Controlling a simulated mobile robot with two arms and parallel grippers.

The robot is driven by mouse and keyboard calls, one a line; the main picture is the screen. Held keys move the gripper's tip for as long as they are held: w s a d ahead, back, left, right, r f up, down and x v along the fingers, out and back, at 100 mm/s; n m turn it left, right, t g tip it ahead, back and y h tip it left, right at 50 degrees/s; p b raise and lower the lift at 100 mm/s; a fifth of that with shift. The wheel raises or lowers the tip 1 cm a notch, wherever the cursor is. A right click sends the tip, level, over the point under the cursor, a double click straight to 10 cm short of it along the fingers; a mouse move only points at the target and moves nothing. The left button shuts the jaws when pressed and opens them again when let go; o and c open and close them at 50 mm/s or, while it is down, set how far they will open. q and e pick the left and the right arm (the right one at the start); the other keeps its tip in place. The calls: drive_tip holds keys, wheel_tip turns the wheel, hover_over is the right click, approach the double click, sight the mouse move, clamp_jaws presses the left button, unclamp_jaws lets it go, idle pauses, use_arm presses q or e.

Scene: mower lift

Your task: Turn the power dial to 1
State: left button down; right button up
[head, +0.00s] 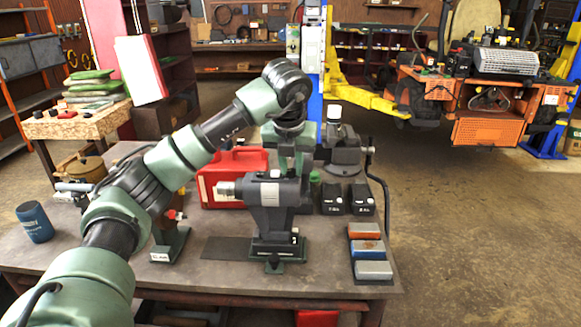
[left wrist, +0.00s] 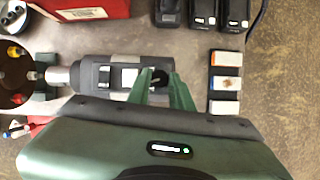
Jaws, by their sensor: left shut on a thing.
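A grey and black bench machine (head: 270,200) with a silver spindle at its left end stands on a dark base on the workbench. It lies across the middle of the left wrist view (left wrist: 98,78). A small round black knob (left wrist: 160,77), seemingly the power dial, is on its top toward the right end. My left gripper (left wrist: 158,82) points down at the machine, its two green fingers closed on the knob's sides. In the head view the left gripper (head: 292,168) is behind the machine's top, and the knob is hidden. The dial's setting cannot be read. My right gripper is not in view.
The workbench (head: 205,283) holds a red case (head: 243,163) behind the machine, black battery packs (head: 362,198) at its right, and coloured blocks (head: 366,249) near the right edge. A blue cup (head: 35,222) stands at the left. Floor to the right is clear.

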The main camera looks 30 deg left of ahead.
use_arm(q)
drive_tip(key=n, duration=0.3)
drive_tip(key=n+g+y, duration=0.1)
drive_tip(key=n, duration=0.1)
drive_tip(key=shift+w+d+r+n+y, duration=0.1)
drive_tip(key=shift+w+d+n+y, duration=0.05)
drive_tip(key=shift+n+y, duration=0.2)
drive_tip(key=shift+n+g, duration=0.25)
drive_tip(key=shift+g, duration=0.05)
